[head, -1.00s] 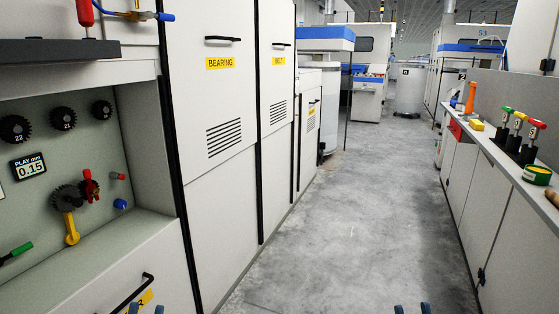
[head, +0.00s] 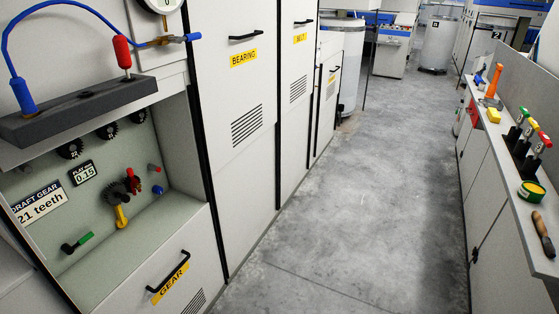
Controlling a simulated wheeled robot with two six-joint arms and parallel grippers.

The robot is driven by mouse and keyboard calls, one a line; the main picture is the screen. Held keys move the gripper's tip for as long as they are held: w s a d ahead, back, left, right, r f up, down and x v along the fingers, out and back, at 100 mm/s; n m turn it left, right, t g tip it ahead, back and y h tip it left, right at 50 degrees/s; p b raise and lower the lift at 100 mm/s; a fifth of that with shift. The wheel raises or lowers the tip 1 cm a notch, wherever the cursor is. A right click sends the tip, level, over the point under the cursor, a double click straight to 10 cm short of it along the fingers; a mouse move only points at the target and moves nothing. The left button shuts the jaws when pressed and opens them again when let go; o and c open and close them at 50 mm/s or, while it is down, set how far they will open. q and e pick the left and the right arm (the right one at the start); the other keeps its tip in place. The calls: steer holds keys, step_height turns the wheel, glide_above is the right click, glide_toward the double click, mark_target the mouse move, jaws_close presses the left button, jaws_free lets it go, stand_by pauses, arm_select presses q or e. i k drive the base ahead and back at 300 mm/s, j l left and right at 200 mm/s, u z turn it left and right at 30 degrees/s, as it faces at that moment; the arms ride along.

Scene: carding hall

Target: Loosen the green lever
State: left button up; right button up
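The green lever (head: 84,238) is a short bar with a green grip, low on the pale green back panel of the open machine recess at the left. Its grip points up and to the right from a dark pivot. To its right are meshed dark gears (head: 117,190), a yellow lever (head: 121,215) hanging downward and a red handle (head: 131,180). Neither of my grippers shows in the head view.
A drawer labelled GEAR (head: 170,283) is below the recess. A dark ledge (head: 75,110) with a blue hose overhangs it. The grey floor (head: 360,200) is clear. A narrow bench (head: 505,165) with several tools runs along the right.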

mark_target(69, 250)
steer(key=u, duration=1.1)
steer(key=i+l, duration=0.2)
steer(key=i, duration=0.25)
steer(key=u, duration=1.6)
